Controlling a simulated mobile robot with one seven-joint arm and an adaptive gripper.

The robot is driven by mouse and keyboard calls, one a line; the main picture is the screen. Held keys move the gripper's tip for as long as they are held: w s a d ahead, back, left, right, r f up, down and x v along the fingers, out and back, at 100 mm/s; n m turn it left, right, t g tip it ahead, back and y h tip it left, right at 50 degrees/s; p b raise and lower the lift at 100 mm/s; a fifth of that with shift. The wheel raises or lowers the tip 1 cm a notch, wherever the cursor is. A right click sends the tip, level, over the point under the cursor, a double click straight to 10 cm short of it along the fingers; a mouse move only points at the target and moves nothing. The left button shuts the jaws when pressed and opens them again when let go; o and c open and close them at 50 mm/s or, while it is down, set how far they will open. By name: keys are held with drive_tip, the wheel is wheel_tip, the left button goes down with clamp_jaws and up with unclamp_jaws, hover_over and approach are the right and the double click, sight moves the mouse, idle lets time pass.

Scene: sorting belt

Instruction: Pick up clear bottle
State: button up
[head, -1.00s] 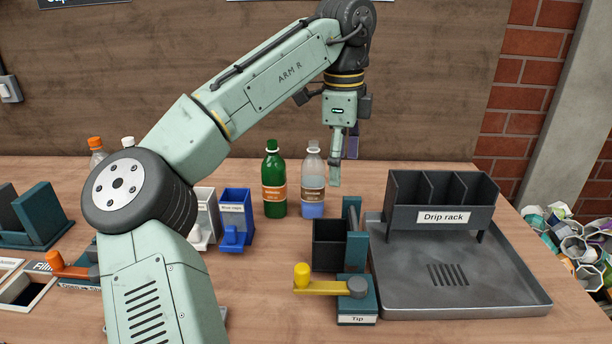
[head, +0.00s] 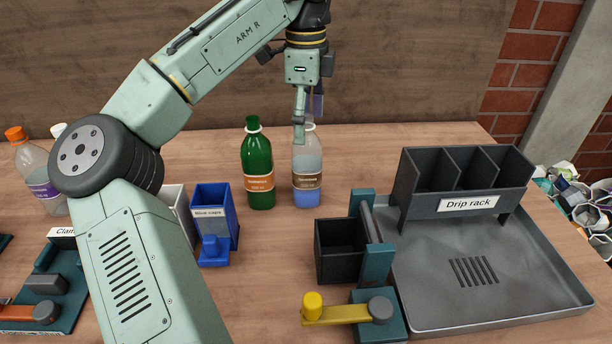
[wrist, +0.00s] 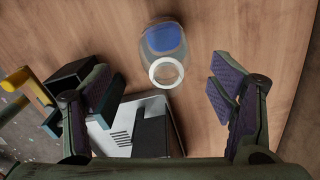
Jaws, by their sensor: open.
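The clear bottle (head: 307,165) stands upright on the wooden table, with a brown label and blue at its base. Its upper neck is partly hidden behind my gripper in the head view. My gripper (head: 308,112) is open and points down at the bottle's top. In the wrist view, the bottle (wrist: 158,55) shows its pale ring-shaped mouth and blue inside. It lies beyond the fingertips, roughly midway between the spread fingers of my gripper (wrist: 164,88). Neither finger visibly touches it.
A green bottle (head: 258,165) stands close left of the clear one. A blue caps bin (head: 214,225), a black box (head: 338,255) and the drip rack (head: 460,190) stand nearby. Another clear bottle with an orange cap (head: 16,133) is at far left. The wall is close behind.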

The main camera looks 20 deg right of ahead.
sight(306, 144)
drive_tip(key=shift+w+d+f+p, duration=0.1)
drive_tip(key=shift+f+p, duration=0.1)
drive_tip(key=shift+f, duration=0.8)
drive_tip(key=shift+w+a+f+p, duration=0.1)
drive_tip(key=shift+f+p, duration=0.05)
drive_tip(key=shift+f, duration=0.8)
drive_tip(key=shift+w+d+f+p, duration=0.1)
drive_tip(key=shift+f+p, duration=0.1)
drive_tip(key=shift+f, duration=0.8)
drive_tip(key=c, duration=1.7)
drive_tip(key=shift+r, duration=0.1)
